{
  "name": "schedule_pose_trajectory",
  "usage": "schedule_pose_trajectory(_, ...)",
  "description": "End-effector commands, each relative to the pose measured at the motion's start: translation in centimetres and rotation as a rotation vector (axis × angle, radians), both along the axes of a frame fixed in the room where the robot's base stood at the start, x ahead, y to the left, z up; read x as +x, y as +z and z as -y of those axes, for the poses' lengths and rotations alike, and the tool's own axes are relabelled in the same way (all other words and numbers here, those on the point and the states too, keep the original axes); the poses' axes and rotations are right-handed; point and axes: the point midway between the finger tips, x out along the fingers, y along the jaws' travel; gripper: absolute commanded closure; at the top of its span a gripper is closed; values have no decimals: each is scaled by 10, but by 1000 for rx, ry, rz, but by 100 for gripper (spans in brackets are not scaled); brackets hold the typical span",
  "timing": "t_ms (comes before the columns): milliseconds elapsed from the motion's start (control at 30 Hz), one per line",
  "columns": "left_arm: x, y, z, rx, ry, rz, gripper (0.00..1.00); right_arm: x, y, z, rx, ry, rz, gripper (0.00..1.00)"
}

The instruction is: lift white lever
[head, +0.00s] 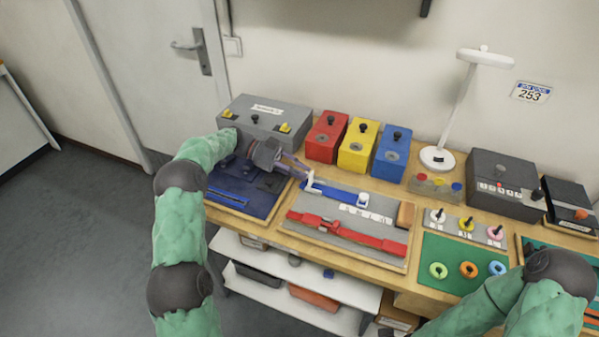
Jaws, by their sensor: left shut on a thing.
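The white lever (311,184) stands up at the left end of a blue strap (335,191) on a grey board (372,231).
A red strap (345,233) lies in front on the same board. Red (326,137), yellow (358,145) and blue (391,153) boxes stand behind. A white lamp (437,157) stands at the back. A green mat (456,278) with colored rings lies to the right.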

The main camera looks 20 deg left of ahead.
Motion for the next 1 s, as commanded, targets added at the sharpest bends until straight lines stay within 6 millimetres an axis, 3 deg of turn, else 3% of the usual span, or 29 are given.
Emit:
schedule_pose_trajectory(133, 0, -1, 0, 0, 0, -2, 100, 0, 0, 0, 0, 0, 0, 60)
schedule_pose_trajectory(167, 0, -1, 0, 0, 0, -2, 72, 0, 0, 0, 0, 0, 0, 60)
schedule_pose_trajectory(233, 0, -1, 0, 0, 0, -2, 54, 0, 0, 0, 0, 0, 0, 60)
schedule_pose_trajectory(667, 0, 2, 1, 15, 0, 0, 54, 0, 3, 0, 0, 0, 0, 60)
schedule_pose_trajectory(1000, -1, 14, 11, 220, -2, 10, 54, 0, 37, 0, 0, 0, 0, 60)
